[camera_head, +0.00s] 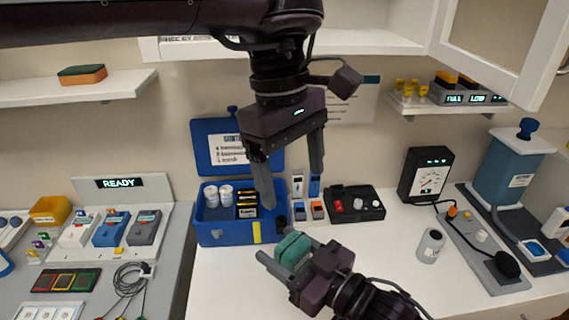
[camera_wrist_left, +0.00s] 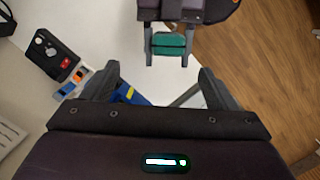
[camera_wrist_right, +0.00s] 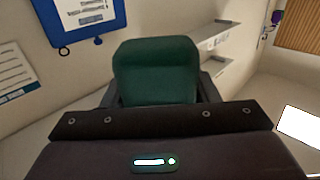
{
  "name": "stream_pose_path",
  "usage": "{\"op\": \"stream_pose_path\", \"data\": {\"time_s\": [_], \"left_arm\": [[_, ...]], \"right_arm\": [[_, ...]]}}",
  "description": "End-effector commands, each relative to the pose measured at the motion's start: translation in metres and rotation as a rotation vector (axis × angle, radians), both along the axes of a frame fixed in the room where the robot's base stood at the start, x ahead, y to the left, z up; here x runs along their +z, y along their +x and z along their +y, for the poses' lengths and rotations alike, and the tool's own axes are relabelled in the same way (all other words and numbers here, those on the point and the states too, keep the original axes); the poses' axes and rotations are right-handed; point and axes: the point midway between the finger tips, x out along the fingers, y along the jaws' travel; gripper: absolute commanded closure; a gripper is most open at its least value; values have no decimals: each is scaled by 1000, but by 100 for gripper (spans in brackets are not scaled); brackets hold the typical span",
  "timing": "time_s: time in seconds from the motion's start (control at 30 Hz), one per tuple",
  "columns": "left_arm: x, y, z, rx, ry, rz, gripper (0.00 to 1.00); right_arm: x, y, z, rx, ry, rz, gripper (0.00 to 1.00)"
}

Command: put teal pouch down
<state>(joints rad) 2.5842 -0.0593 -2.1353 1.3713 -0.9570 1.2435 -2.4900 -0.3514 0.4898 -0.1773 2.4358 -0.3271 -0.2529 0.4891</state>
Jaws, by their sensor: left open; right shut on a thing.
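The teal pouch (camera_head: 292,250) is held between the fingers of my right gripper (camera_head: 279,258), in front of the blue box in the head view. The pouch fills the space between the fingers in the right wrist view (camera_wrist_right: 157,72), standing up from the jaws. It also shows in the left wrist view (camera_wrist_left: 168,44), between the right gripper's fingers. My left gripper (camera_head: 291,185) is open and empty, higher up, pointing down over the front of the blue box. Whether the pouch touches the counter is hard to tell.
An open blue box (camera_head: 225,232) holds white jars and dark packs. A black module (camera_head: 355,204) and small coloured blocks stand to its right. A grey bottle (camera_head: 431,245) stands further right. The white counter (camera_head: 225,285) is clear in front of the blue box.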

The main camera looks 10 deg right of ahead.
Motion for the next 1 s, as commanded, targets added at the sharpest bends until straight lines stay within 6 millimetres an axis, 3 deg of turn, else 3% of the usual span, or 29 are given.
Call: {"op": "stream_pose_path", "data": {"time_s": [0.1,0.23,0.7,1.0], "left_arm": [[9,-3,10,25,25,-1,20],[4,-5,12,32,30,3,20],[-79,-15,4,30,29,4,20],[-105,-17,1,30,27,-1,20]], "right_arm": [[0,0,0,0,1,-1,70],[0,0,0,0,1,-1,70],[0,0,0,0,1,-1,70],[0,0,0,0,1,-1,70]]}}
